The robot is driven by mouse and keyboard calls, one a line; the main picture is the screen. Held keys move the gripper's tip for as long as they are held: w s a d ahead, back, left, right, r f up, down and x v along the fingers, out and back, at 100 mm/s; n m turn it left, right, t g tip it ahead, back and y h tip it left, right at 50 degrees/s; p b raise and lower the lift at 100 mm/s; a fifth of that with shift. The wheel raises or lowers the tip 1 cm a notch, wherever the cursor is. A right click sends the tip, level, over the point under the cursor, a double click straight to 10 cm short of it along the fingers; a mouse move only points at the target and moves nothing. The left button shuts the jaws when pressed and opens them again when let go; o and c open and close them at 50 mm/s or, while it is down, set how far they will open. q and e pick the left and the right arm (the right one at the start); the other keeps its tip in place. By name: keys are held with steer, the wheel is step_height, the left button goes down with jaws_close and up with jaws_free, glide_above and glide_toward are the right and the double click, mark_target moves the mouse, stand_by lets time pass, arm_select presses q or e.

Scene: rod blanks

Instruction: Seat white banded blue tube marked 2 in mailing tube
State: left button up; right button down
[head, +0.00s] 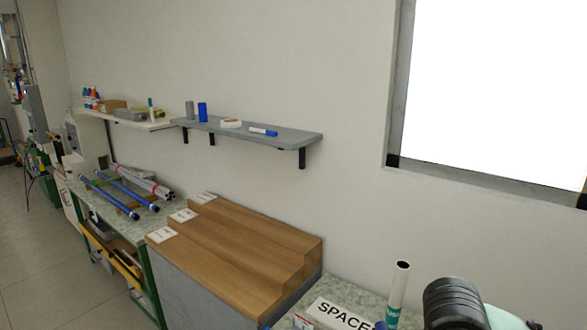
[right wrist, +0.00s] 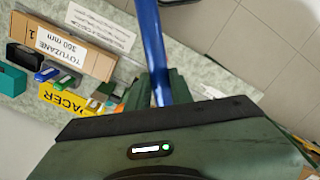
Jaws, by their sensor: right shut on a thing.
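My right gripper (right wrist: 161,88) is shut on a blue tube (right wrist: 151,40) in the right wrist view. The tube runs up between the fingers and out of the top of the picture. No white band or mark 2 shows on the visible part. In the head view a white tube (head: 397,288) with a dark open top and a teal label stands upright at the lower right; it looks like the mailing tube. Its foot is out of the picture. My left gripper is not in view.
Two other blue tubes (head: 128,188) lie on the left bench. Wooden steps (head: 235,245) stand between. A grey wall shelf (head: 290,136) holds small items. A cardboard box (right wrist: 60,47) shows in the right wrist view.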

steer(key=shift+w+d, duration=0.2)
steer(key=shift+w, duration=0.05)
step_height(320, 180, down, 18)
steer(key=b, duration=1.7)
steer(key=shift+r+b, duration=0.25)
steer(key=shift+b, duration=0.05)
steer(key=shift+s+r, duration=0.1)
steer(key=shift+r, duration=0.05)
